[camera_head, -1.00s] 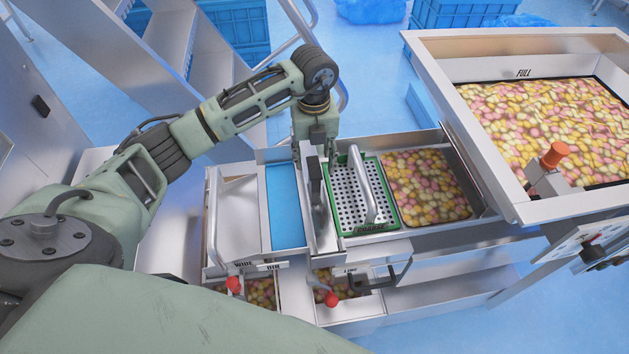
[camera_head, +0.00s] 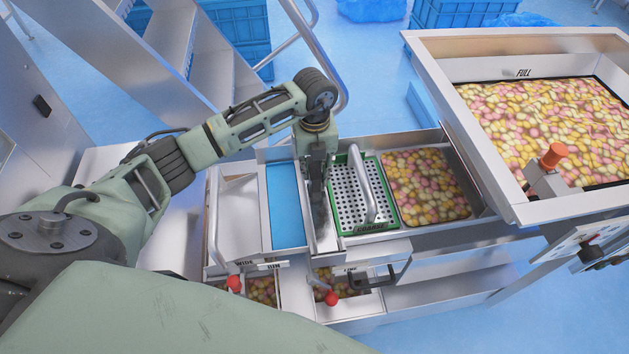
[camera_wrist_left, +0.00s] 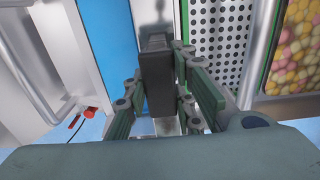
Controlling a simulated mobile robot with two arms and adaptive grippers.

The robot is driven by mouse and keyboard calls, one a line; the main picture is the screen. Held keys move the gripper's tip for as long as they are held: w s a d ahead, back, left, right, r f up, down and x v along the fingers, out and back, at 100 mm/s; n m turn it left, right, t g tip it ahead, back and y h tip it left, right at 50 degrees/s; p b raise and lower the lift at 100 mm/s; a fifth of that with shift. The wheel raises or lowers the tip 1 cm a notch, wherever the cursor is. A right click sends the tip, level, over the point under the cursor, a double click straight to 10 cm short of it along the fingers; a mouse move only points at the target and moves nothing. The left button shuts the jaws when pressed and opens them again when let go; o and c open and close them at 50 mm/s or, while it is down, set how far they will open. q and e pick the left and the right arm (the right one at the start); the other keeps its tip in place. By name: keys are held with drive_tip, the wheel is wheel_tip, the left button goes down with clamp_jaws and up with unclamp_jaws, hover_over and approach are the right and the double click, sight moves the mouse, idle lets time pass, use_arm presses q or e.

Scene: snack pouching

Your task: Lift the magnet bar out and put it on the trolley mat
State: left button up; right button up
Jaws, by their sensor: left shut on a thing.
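The magnet bar shows as a dark block (camera_wrist_left: 156,82) between the fingers in the left wrist view. My left gripper (camera_head: 318,198) is shut on it, over the narrow metal slot beside the green-framed screen. In the head view the gripper covers most of the bar; its lower end is hidden, so I cannot tell how far it is out of the slot. The blue mat (camera_head: 285,208) lies just left of the slot and is bare. It also shows in the left wrist view (camera_wrist_left: 108,35). My right gripper is not in view.
The green-framed perforated screen (camera_head: 352,205) with an upright handle stands just right of the slot. A tray of sweets (camera_head: 427,185) lies beyond it, and the large hopper (camera_head: 470,130) is at the right. Red-knobbed levers (camera_head: 331,298) stick out at the front.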

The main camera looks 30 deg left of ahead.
use_arm(q)
clamp_jaws()
drive_tip(key=shift+w+r, duration=0.15)
wheel_tip(320, 180, up, 4)
drive_tip(key=p, duration=0.3)
drive_tip(key=shift+r+p, duration=0.25)
drive_tip(key=shift+p, duration=0.05)
drive_tip(key=w+d+r, duration=0.6)
drive_tip(key=w+d, duration=0.2)
drive_tip(key=shift+w+r+b, duration=0.2)
drive_tip(key=shift+r+b, duration=0.05)
drive_tip(key=shift+b, duration=0.15)
drive_tip(key=shift+r, duration=0.1)
